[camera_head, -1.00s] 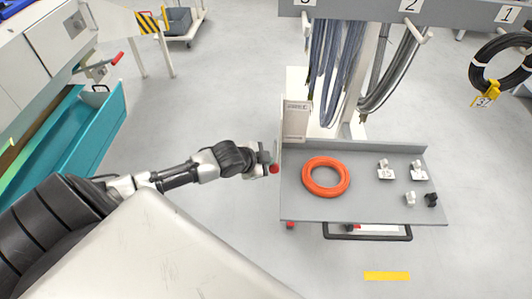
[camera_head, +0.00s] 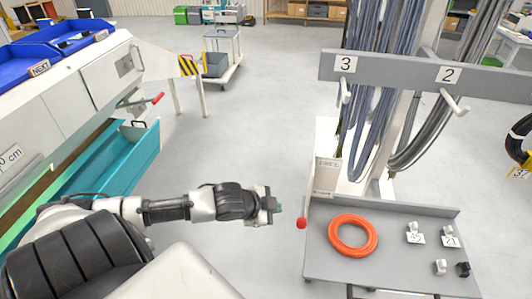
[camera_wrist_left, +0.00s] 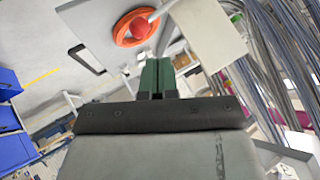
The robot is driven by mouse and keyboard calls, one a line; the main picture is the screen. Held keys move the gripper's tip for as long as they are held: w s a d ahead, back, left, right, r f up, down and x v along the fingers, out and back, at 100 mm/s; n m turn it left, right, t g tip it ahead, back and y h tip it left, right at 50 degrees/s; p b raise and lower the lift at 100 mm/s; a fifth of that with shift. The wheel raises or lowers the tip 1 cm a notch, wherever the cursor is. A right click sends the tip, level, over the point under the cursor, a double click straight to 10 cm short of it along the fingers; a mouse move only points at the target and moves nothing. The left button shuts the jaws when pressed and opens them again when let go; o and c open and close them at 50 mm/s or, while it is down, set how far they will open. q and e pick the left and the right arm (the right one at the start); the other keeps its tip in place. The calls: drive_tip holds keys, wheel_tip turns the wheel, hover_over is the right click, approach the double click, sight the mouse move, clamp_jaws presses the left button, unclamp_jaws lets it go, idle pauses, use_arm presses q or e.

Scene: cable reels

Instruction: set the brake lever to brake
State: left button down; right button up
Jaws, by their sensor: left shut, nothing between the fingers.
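The brake lever, with a red ball knob (camera_head: 302,223), hangs at the left edge of the reel cart, below a light box (camera_head: 326,177) whose label seems to read FREE. Its rod is thin and hard to make out. My left gripper (camera_head: 277,203) is just left of and slightly above the knob in the picture, apart from it and empty. In the left wrist view the green fingertips (camera_wrist_left: 157,76) are shut together. The red knob (camera_wrist_left: 153,17) shows beyond them, in front of the orange ring. My right gripper is not in view.
The grey cart top (camera_head: 330,267) carries an orange cable ring (camera_head: 353,234) and several small numbered pieces. Hanging cables (camera_head: 370,110) rise behind it. A machine with a teal trough (camera_head: 120,165) and another red-handled lever (camera_head: 157,98) stands left. Floor between machine and cart is clear.

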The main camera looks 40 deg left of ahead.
use_arm(q)
drive_tip(key=v, duration=0.2)
drive_tip(key=shift+s+r, duration=0.15)
drive_tip(key=shift+s, duration=0.2)
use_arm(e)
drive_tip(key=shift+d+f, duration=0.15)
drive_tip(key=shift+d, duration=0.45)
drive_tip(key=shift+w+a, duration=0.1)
